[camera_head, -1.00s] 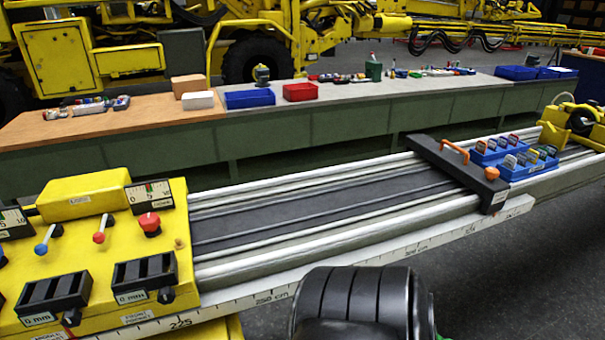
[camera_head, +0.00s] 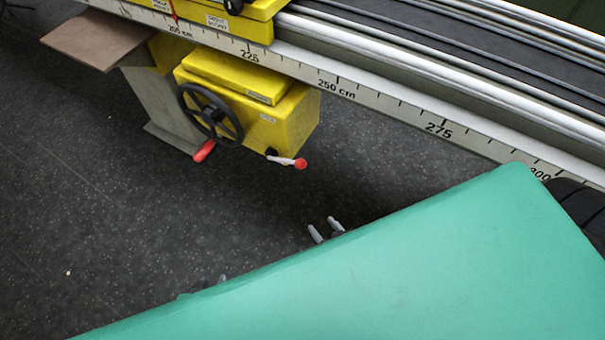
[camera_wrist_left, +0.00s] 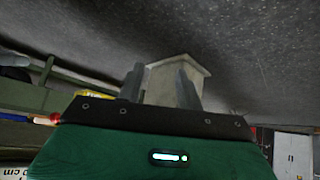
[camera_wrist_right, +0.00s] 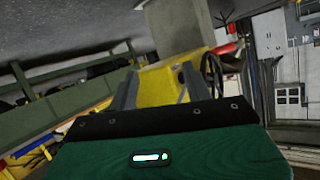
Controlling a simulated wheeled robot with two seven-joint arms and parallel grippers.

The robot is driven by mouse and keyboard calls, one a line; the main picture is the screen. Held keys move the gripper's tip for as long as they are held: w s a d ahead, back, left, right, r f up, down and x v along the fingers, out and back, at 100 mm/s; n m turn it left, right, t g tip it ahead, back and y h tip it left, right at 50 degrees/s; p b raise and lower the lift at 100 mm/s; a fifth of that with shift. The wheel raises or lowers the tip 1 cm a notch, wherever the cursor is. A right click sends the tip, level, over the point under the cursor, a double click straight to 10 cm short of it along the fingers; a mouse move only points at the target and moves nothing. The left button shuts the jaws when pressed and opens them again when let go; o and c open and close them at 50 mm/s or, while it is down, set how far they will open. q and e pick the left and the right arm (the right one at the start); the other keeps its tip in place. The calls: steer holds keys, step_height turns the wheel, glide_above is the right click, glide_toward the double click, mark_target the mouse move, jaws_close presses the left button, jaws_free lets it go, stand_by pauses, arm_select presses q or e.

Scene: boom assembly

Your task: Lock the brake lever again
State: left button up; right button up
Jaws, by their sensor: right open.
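A white lever with a red knob (camera_head: 288,161) sticks out to the right from the lower front of a yellow box (camera_head: 272,115) under the rail. I take it for the brake lever; its label is unreadable. A black handwheel (camera_head: 210,113) with a red handle (camera_head: 205,151) is on the same box. My right gripper (camera_head: 325,230) is below and apart from the lever; its parted fingers (camera_wrist_right: 158,90) show in the right wrist view, empty, with the yellow box (camera_wrist_right: 160,85) beyond. My left gripper (camera_head: 222,279) is mostly hidden; its parted fingers (camera_wrist_left: 160,82) are empty in its wrist view.
The rail with a centimetre scale (camera_head: 437,128) crosses above the box. A grey column (camera_head: 165,110) stands left of the wheel. A large green surface, apparently part of my body, covers the lower right. The dark floor at left is clear.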

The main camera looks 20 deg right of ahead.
mark_target(303, 167)
step_height(303, 167, up, 12)
steer(key=w+m+t+b, duration=0.1)
steer(key=w+t+b, duration=0.2)
steer(key=t+b, duration=0.15)
steer(key=w+b, duration=0.1)
steer(key=w, duration=0.4)
steer(key=w+b, duration=0.1)
steer(key=w, duration=0.5)
steer(key=shift+w+a+f, duration=0.15)
steer(key=shift+w+a, duration=0.05)
steer(key=shift+w, duration=0.85)
arm_select(q)
steer(key=w+d+r+t+h, duration=0.1)
steer(key=d+r+t, duration=0.3)
steer(key=r, duration=0.8)
steer(key=shift+d+r+t+h, duration=0.2)
steer(key=shift+t+h, duration=0.2)
steer(key=shift+h, duration=0.5)
steer(key=shift+w, duration=0.1)
arm_select(e)
jaws_close()
